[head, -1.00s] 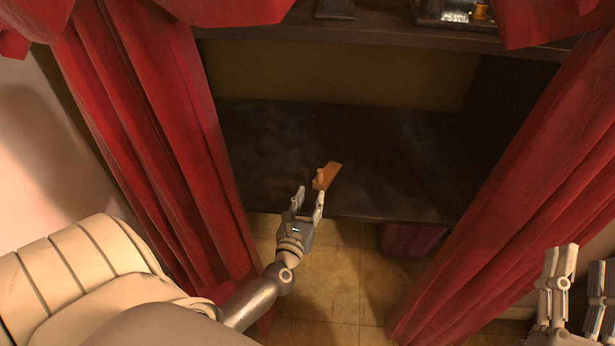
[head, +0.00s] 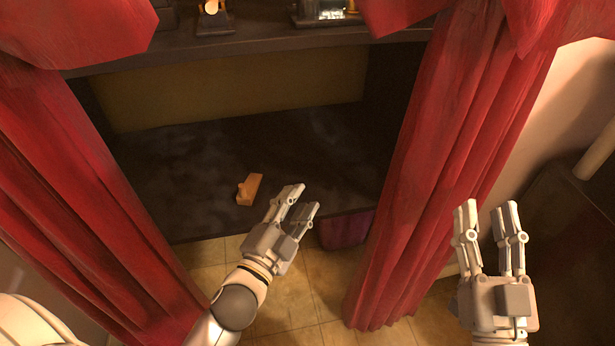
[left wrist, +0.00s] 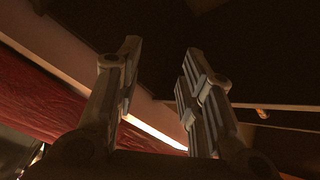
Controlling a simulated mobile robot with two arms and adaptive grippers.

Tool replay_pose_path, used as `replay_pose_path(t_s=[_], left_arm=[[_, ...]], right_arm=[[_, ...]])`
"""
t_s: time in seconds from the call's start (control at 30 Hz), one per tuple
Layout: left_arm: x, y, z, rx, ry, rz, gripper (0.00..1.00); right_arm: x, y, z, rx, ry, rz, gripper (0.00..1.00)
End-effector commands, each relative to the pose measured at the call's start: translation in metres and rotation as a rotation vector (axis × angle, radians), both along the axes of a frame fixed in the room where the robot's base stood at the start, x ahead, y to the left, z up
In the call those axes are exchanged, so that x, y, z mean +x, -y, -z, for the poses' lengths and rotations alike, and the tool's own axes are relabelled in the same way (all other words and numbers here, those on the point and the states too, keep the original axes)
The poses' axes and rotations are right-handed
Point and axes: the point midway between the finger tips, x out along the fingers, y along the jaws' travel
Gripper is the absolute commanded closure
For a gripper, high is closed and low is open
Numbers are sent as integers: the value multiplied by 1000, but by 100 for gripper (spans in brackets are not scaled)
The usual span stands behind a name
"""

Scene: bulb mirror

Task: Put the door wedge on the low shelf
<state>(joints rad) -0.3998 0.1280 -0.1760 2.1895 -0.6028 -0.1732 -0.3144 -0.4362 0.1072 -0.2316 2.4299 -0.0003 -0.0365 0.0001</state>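The orange-brown door wedge (head: 250,189), with a small knob on it, lies on the dark low shelf (head: 190,160), close to its front edge. My left gripper (head: 302,198) is to the right of the wedge and apart from it, by the shelf's front. Its fingers are spread with nothing between them, as the left wrist view (left wrist: 160,75) also shows. My right gripper (head: 488,208) is open and empty at the right, in front of the right curtain, far from the wedge.
Red curtains hang at the left (head: 65,190) and right (head: 440,150) of the shelf opening. An upper shelf (head: 250,43) with small objects overhangs the low one. A dark red box (head: 346,229) stands below. Most of the low shelf is bare.

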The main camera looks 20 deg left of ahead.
Motion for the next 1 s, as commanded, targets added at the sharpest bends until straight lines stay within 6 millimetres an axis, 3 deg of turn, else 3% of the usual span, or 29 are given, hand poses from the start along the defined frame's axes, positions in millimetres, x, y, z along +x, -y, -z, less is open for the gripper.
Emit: replay_pose_path(t_s=[0.03,0.2,0.33,0.53,0.9,1.0], left_arm=[[-7,12,-25,-177,29,52,64],[-32,35,-94,-678,88,221,64],[-45,40,-124,-895,107,304,64],[-50,41,-134,-983,111,338,64],[-50,41,-133,-977,108,335,64],[-47,40,-125,-971,74,314,64]], right_arm=[[0,0,0,0,0,0,60],[0,0,0,0,1,0,60],[0,0,0,0,1,0,60],[0,0,0,1,1,0,60],[-1,0,0,1,0,-1,60],[1,0,9,-10,-39,0,60]])
